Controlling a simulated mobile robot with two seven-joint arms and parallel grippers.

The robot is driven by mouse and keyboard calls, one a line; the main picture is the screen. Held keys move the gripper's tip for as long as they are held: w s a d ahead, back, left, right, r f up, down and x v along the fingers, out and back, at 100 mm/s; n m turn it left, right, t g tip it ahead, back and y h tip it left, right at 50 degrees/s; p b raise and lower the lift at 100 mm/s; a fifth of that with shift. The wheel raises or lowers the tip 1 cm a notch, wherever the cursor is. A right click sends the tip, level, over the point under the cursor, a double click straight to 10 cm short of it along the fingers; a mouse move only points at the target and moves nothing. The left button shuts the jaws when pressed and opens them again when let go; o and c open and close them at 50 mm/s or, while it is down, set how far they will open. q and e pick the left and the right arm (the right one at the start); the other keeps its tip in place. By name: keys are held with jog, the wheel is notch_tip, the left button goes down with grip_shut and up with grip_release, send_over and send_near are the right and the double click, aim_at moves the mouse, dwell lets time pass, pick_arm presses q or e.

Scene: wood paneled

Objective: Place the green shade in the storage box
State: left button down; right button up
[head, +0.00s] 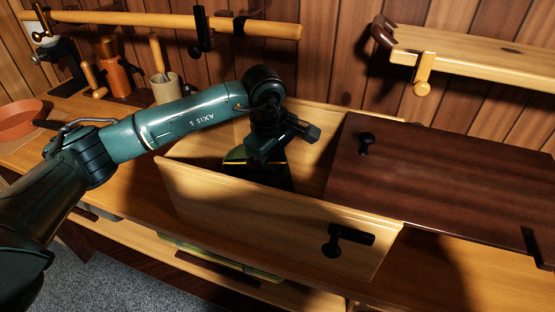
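The storage box (270,212) is a light wooden box on the bench, with its left part open and a dark wooden lid (430,180) over its right part. A dark green piece with a yellowish edge, apparently the green shade (240,157), is inside the open part, largely in shadow. My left gripper (268,150) points down into the opening, right at the green shade and partly covering it. Its fingertips are too dark to tell whether they are open or grip the shade. My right gripper is out of view.
A cup with a tool (166,88), an orange container (117,76) and a terracotta bowl (18,120) stand at the back left. Wooden rails (250,25) run along the wall above. A lower shelf (150,243) holds flat items. Bare bench shows left of the box.

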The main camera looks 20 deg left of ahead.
pick_arm(q)
jog(key=shift+f, duration=0.15)
jog(key=c, duration=1.6)
grip_release()
jog(key=shift+c, duration=0.2)
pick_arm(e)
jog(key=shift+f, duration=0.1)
pick_arm(q)
jog(key=shift+r, duration=0.35)
notch_tip(320, 180, up, 12)
jog(key=s+b, duration=0.1)
jog(key=s, duration=0.1)
jog(key=shift+a+f+b, duration=0.25)
jog(key=shift+a+b, duration=0.05)
jog(key=shift+a, duration=0.1)
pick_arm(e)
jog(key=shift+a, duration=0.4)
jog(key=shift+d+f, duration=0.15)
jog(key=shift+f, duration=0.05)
